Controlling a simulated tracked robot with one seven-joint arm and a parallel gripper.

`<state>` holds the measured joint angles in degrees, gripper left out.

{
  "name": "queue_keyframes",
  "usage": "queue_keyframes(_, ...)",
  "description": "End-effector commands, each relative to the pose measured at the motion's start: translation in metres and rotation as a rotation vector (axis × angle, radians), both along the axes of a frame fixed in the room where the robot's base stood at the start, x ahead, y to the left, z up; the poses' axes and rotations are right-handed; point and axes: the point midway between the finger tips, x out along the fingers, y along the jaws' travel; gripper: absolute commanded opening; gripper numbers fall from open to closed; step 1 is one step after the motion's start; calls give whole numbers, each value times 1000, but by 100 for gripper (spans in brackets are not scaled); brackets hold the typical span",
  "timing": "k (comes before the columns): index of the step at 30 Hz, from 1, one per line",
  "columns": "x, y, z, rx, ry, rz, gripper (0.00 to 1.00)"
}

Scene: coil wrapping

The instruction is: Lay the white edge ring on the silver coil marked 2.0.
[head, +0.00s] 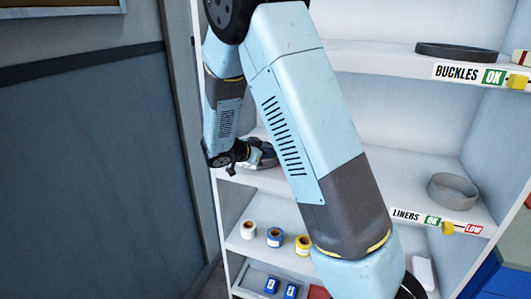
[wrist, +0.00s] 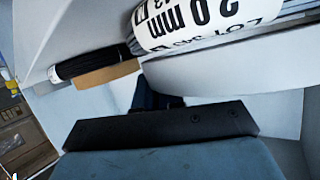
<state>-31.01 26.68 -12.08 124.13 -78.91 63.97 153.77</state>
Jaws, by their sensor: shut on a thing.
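In the head view my gripper (head: 232,160) reaches into the shelf unit at the left, beside a dark grey round thing (head: 263,155) on the middle shelf. In the wrist view the dark hand (wrist: 160,124) fills the bottom and dark fingers (wrist: 157,98) point up from it. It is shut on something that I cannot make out. The silver coil marked 2.0 (wrist: 285,14) is at the top, cut by the frame edge, its white label (wrist: 190,25) upside down. Whether the fingers touch it is unclear. I cannot identify the white edge ring in either view.
A black roll (wrist: 90,65) with a brown tag (wrist: 108,74) is left of the coil. The shelves hold a dark ring (head: 456,51), a grey ring (head: 453,190) and small tape rolls (head: 275,237). A shelf upright (head: 226,215) stands close to the gripper. My arm hides the unit's middle.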

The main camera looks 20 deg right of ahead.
Motion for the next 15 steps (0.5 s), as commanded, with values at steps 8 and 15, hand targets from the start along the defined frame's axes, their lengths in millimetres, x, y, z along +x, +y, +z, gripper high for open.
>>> queue_keyframes(8,0,0,-4,0,0,0,15)
queue_keyframes(15,0,1,-4,0,0,1,33)
